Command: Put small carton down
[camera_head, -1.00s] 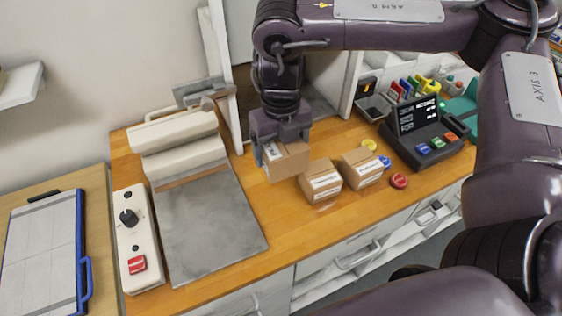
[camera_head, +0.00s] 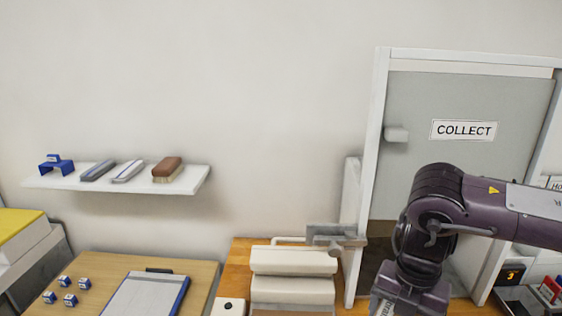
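My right arm comes in from the right, and its gripper (camera_head: 412,301) is at the bottom edge of the head view, in front of the doorway. Its fingertips are cut off by the picture edge, so I cannot see whether it is open or shut. A pale patch shows beside the gripper's lower left; I cannot tell what it is. No small carton can be made out now. My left gripper is not in view.
A grey panel with a COLLECT sign (camera_head: 463,130) stands behind my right arm. A wall shelf (camera_head: 190,183) holds brushes and a blue item. Below are a wooden board (camera_head: 100,262) with small blue-and-white blocks and a clipboard (camera_head: 147,296), and a cream machine (camera_head: 292,261).

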